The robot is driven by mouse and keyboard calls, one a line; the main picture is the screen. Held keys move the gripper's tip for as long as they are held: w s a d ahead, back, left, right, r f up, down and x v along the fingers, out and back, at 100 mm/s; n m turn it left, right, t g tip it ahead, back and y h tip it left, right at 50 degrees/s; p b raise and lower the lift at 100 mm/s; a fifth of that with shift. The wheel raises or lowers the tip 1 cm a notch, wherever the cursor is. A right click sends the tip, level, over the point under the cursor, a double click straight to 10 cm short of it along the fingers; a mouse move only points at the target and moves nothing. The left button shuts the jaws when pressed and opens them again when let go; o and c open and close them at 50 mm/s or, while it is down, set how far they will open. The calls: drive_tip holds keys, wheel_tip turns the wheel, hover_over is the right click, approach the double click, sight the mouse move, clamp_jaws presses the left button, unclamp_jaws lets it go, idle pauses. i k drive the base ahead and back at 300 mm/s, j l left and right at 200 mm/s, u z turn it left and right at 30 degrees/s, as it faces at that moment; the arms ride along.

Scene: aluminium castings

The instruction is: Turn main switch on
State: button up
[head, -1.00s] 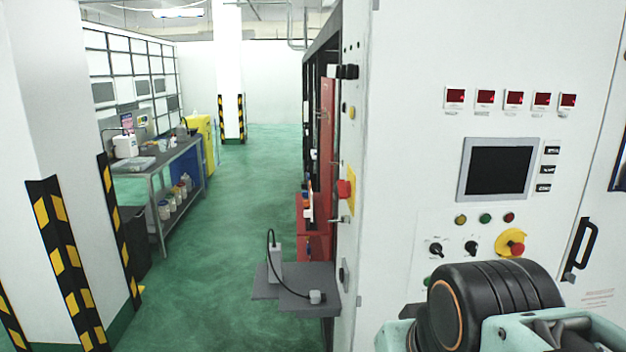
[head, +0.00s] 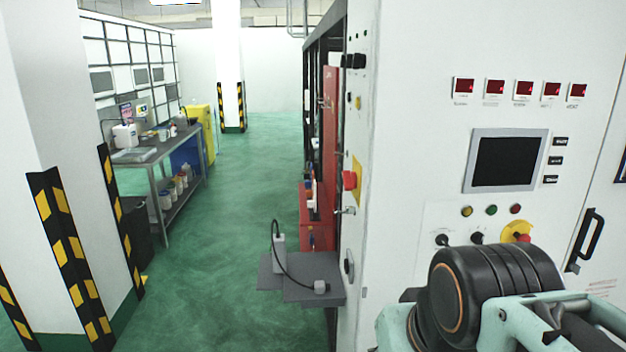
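A white control cabinet (head: 415,160) fills the right side. Its front has a red knob on a round yellow plate (head: 517,231), partly hidden by my arm. Two small black selector knobs, the left one (head: 442,240) and the right one (head: 477,238), sit to its left. On the cabinet's narrow side is a red knob (head: 349,179) on a yellow plate. I cannot tell which of these is the main switch. A black rounded joint and pale teal bracket of my arm show at the lower right, in front of the panel. My gripper's fingers are not in view.
A grey shelf (head: 272,282) juts out left of the cabinet at low height. A black door handle (head: 585,240) is at the right. A striped pillar (head: 60,240) stands at left, a workbench (head: 160,150) behind it. Green floor (head: 240,200) between them is open.

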sight(350, 179)
drive_tip(key=i+j, duration=0.3)
drive_tip(key=j, duration=0.15)
drive_tip(key=i+j, duration=0.35)
drive_tip(key=j, duration=0.15)
